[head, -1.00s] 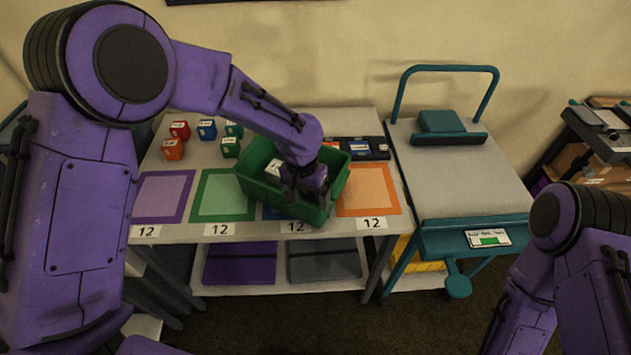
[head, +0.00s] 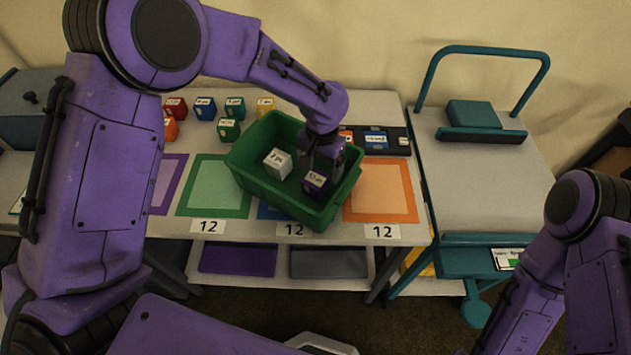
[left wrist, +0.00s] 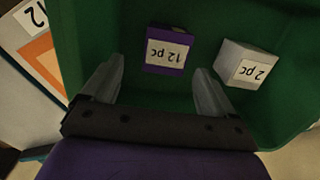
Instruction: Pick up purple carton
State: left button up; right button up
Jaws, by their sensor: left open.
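The purple carton (head: 317,184), labelled "12 pc", stands in the green bin (head: 252,170) on the table. It also shows in the left wrist view (left wrist: 167,48), beyond and between my fingertips. My left gripper (head: 322,167) is over the bin, pointing down, with its jaws open. In the left wrist view the gripper (left wrist: 158,80) has a finger on each side and nothing between them. The carton looks apart from the fingers. A white carton (head: 278,163), labelled "2 pc", stands in the bin to the left of the purple one. My right gripper is not in view.
Several small cartons, including a green one (head: 229,130), stand at the table's back left. Colored mats, such as the orange mat (head: 381,189), lie along the front. A teal cart (head: 480,170) stands to the right.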

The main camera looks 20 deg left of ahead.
aim_at(318, 175)
pick_arm(q)
jog(key=f, duration=0.2)
jog(key=f+p, duration=0.1)
jog(key=f, duration=0.3)
jog(key=shift+w+a+f+p, duration=0.1)
jog(key=shift+a+f+p, duration=0.15)
jog(key=shift+a+p, duration=0.15)
jog(key=c, duration=1.1)
